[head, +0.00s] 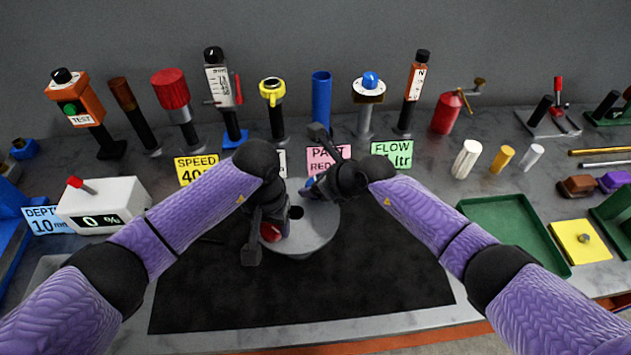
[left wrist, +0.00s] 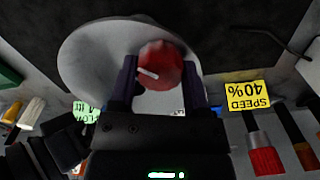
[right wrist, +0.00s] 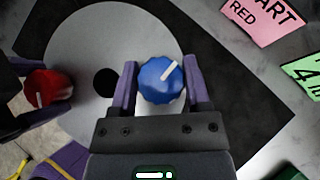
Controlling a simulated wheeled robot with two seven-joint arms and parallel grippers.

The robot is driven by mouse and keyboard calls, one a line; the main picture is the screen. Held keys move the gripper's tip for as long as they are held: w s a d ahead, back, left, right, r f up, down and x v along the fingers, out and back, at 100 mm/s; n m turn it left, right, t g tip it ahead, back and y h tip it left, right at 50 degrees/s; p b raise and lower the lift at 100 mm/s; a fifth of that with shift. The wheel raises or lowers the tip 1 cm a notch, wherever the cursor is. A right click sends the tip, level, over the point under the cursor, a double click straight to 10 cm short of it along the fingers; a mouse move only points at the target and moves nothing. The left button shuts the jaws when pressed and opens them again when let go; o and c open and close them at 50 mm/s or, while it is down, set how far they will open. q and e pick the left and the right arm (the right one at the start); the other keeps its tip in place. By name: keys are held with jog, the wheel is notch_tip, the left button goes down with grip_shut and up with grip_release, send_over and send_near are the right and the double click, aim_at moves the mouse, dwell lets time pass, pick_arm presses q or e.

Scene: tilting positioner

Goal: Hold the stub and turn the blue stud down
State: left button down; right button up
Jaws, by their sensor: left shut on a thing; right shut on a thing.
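A light grey round plate (head: 318,228) with a dark centre hole sits on the black mat. A red stud (head: 271,231) with a white line stands at its left side; it also shows in the left wrist view (left wrist: 165,62). My left gripper (head: 268,222) is shut on it, one finger on each side. A blue stud (right wrist: 160,82) stands across the hole from the red one, its white line pointing up and right in the right wrist view. My right gripper (right wrist: 161,85) is shut around it. In the head view the grippers largely hide both studs.
A black mat (head: 300,295) lies clear in front. Behind stand several tools and knobs on posts, with signs SPEED (head: 196,169), PART RED (head: 328,158) and FLOW (head: 392,153). A white display box (head: 104,205) is left; a green tray (head: 514,232) is right.

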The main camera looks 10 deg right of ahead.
jog(key=shift+m+t+h, duration=1)
jog(key=shift+m+h, duration=0.5)
jog(key=shift+m, duration=0.8)
jog(key=o, duration=1.3)
jog(key=v, duration=1.2)
jog(key=shift+a, duration=0.15)
